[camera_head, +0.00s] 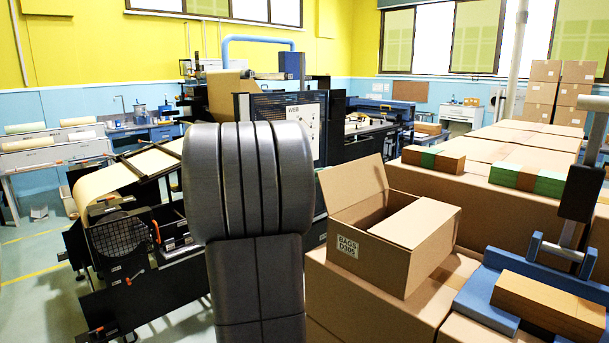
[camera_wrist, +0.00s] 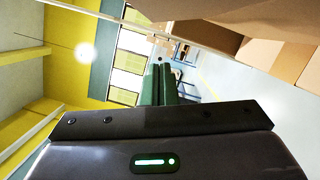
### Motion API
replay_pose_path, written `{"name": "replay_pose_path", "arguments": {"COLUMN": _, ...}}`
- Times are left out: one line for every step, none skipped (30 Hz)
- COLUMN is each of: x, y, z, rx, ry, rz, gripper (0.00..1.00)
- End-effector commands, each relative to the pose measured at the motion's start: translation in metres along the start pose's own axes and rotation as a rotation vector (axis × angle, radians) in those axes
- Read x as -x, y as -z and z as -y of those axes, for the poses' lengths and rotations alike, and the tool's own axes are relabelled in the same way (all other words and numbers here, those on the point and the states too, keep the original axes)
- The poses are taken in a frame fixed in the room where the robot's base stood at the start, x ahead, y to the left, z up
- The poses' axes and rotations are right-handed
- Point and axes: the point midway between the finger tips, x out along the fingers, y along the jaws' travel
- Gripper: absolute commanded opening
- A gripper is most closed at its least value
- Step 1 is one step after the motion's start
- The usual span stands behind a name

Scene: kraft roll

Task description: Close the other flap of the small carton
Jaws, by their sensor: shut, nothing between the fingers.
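The small carton (camera_head: 390,250), labelled BAGS D305, sits on larger brown boxes in the head view. Its right flap (camera_head: 418,221) lies folded over the top. Its other flap (camera_head: 354,187) stands up at the back left, leaving a dark opening beside the closed flap. My gripper (camera_wrist: 161,68) shows in the wrist view, its green fingers together and empty. In the head view it is hidden, with my grey arm in the middle of the picture. Brown cardboard (camera_wrist: 225,20) is close by at the top right of the wrist view; I cannot tell which box it is.
Large brown boxes (camera_head: 480,212) fill the right side, with taped stacks (camera_head: 433,159) on top. A blue stand (camera_head: 484,296) holding a brown stack (camera_head: 550,303) is right of the carton. A black machine with a kraft roll (camera_head: 120,180) stands left. Floor is free at far left.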

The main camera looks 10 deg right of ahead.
Motion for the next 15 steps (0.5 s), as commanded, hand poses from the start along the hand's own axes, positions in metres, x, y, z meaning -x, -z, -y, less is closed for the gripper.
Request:
{"name": "replay_pose_path", "arguments": {"x": -0.010, "y": -0.002, "z": -0.001, "rx": 0.002, "ry": 0.003, "rz": 0.005, "gripper": 0.00}}
{"name": "replay_pose_path", "arguments": {"x": -0.013, "y": -0.004, "z": -0.002, "rx": 0.001, "ry": 0.002, "rz": 0.003, "gripper": 0.00}}
{"name": "replay_pose_path", "arguments": {"x": -0.013, "y": -0.013, "z": -0.003, "rx": 0.000, "ry": 0.001, "rz": 0.003, "gripper": 0.00}}
{"name": "replay_pose_path", "arguments": {"x": -0.014, "y": -0.018, "z": -0.003, "rx": 0.000, "ry": 0.001, "rz": 0.002, "gripper": 0.00}}
{"name": "replay_pose_path", "arguments": {"x": -0.015, "y": -0.022, "z": -0.002, "rx": 0.000, "ry": 0.001, "rz": 0.002, "gripper": 0.00}}
{"name": "replay_pose_path", "arguments": {"x": -0.016, "y": -0.026, "z": -0.002, "rx": 0.000, "ry": 0.001, "rz": 0.002, "gripper": 0.00}}
{"name": "replay_pose_path", "arguments": {"x": -0.016, "y": -0.029, "z": -0.002, "rx": -0.001, "ry": 0.001, "rz": 0.002, "gripper": 0.00}}
{"name": "replay_pose_path", "arguments": {"x": -0.017, "y": -0.032, "z": -0.002, "rx": -0.001, "ry": 0.001, "rz": 0.002, "gripper": 0.00}}
{"name": "replay_pose_path", "arguments": {"x": -0.018, "y": -0.034, "z": -0.001, "rx": 0.000, "ry": 0.002, "rz": 0.001, "gripper": 0.00}}
{"name": "replay_pose_path", "arguments": {"x": -0.018, "y": -0.036, "z": 0.000, "rx": 0.001, "ry": 0.002, "rz": 0.001, "gripper": 0.00}}
{"name": "replay_pose_path", "arguments": {"x": -0.018, "y": -0.037, "z": 0.000, "rx": 0.001, "ry": 0.002, "rz": 0.000, "gripper": 0.00}}
{"name": "replay_pose_path", "arguments": {"x": -0.018, "y": -0.038, "z": 0.000, "rx": 0.001, "ry": 0.001, "rz": 0.000, "gripper": 0.00}}
{"name": "replay_pose_path", "arguments": {"x": -0.018, "y": -0.039, "z": 0.000, "rx": 0.001, "ry": 0.001, "rz": 0.000, "gripper": 0.00}}
{"name": "replay_pose_path", "arguments": {"x": -0.018, "y": -0.039, "z": 0.000, "rx": 0.000, "ry": 0.001, "rz": 0.000, "gripper": 0.00}}
{"name": "replay_pose_path", "arguments": {"x": -0.018, "y": -0.039, "z": 0.000, "rx": 0.000, "ry": 0.001, "rz": 0.000, "gripper": 0.00}}
